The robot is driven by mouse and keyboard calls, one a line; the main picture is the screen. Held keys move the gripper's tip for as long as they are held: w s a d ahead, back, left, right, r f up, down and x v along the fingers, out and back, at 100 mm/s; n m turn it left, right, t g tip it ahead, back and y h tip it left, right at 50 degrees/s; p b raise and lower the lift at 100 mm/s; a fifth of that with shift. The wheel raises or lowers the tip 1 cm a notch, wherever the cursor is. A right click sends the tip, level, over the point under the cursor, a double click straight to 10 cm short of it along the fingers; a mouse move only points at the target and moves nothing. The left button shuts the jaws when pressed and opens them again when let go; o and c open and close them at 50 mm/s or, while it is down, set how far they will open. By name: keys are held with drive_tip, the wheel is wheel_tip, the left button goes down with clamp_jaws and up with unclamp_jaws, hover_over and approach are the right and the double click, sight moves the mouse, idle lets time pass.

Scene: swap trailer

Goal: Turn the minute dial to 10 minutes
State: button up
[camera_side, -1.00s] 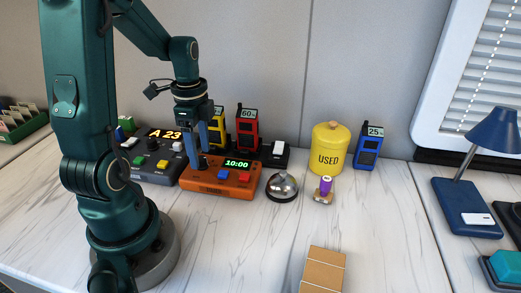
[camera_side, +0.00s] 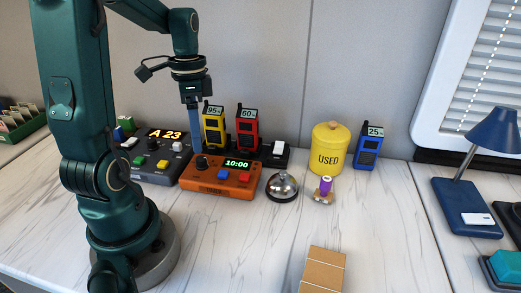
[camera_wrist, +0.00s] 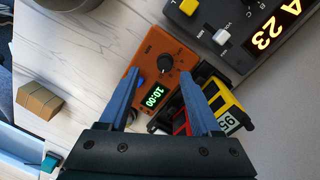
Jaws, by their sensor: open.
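The orange timer box (camera_side: 215,187) stands on the table, and its green display (camera_side: 237,163) reads 10:00. Its black minute dial (camera_side: 202,162) is at the box's left end, with a blue button (camera_side: 224,174) and a red button (camera_side: 245,177) to the right. The dial (camera_wrist: 165,62) also shows in the wrist view, ahead of the fingertips. My gripper (camera_side: 195,145) is open and empty, pointing down above the dial and apart from it. In the wrist view its two blue fingers (camera_wrist: 166,78) are spread wide.
A grey box (camera_side: 160,165) with display A 23 stands left of the timer. Yellow (camera_side: 214,131) and red (camera_side: 247,130) handsets stand close behind. A bell (camera_side: 282,186), a purple-topped stamp (camera_side: 325,188) and a yellow USED canister (camera_side: 329,150) are to the right. The front table is mostly clear.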

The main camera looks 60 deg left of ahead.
sight(201, 158)
drive_tip(key=n, duration=0.5)
drive_tip(key=shift+w+a+r+g+h, duration=0.25)
drive_tip(key=shift+w+a+g+h, duration=0.05)
drive_tip(key=shift+g+h, duration=0.1)
drive_tip(key=n, duration=0.2)
drive_tip(key=shift+w+a+n+g, duration=0.2)
drive_tip(key=shift+n+g, duration=0.1)
drive_tip(key=n, duration=0.2)
drive_tip(key=n+h, duration=0.1)
drive_tip(key=shift+w+a+f+g, duration=0.2)
drive_tip(key=shift+w+a+g, duration=0.1)
drive_tip(key=shift+w+g, duration=0.1)
drive_tip(key=shift+w+a+f+n, duration=0.15)
drive_tip(key=shift+f+n, duration=0.15)
drive_tip(key=shift+n, duration=0.2)
drive_tip(key=shift+f+g+h, duration=0.3)
drive_tip(key=shift+f, duration=0.2)
drive_tip(key=shift+x, duration=2.45)
